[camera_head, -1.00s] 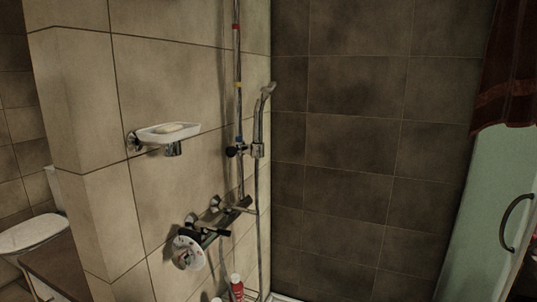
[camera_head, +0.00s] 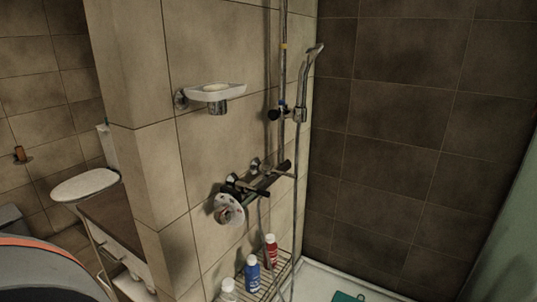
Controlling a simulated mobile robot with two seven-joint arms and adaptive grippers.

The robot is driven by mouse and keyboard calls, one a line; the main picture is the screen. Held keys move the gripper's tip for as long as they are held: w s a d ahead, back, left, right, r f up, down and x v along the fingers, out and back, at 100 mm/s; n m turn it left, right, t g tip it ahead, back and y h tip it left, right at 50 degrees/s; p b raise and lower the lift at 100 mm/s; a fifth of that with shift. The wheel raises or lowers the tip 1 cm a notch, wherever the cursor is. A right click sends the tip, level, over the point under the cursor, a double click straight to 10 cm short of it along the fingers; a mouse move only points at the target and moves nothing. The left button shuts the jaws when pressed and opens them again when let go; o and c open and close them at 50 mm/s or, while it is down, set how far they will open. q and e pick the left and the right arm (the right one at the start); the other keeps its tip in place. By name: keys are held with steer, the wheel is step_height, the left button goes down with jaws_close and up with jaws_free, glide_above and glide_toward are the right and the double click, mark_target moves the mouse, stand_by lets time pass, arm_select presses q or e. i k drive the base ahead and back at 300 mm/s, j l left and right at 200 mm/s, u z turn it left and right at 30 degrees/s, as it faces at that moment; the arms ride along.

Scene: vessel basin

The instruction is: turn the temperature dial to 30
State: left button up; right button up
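The temperature dial (camera_head: 229,209) is a round, pale disc with coloured marks on the near end of the shower mixer. The mixer (camera_head: 262,183) is a dark metal bar fixed to the beige tiled wall, left of the shower corner. The number the dial stands at is too small to read. Nothing touches the dial. Neither of my grippers shows, so whether they are open or shut is not seen.
A soap dish (camera_head: 214,95) juts from the wall above the dial. The shower hose and rail (camera_head: 283,65) stand to the right.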

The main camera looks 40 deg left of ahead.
mark_target(223, 215)
steer(key=j+u, duration=0.15)
steer(key=u, duration=0.2)
steer(key=k+j+u, duration=0.1)
steer(key=u, duration=0.3)
steer(key=j+u, duration=0.35)
steer(key=i+l, duration=0.05)
steer(key=l, duration=0.05)
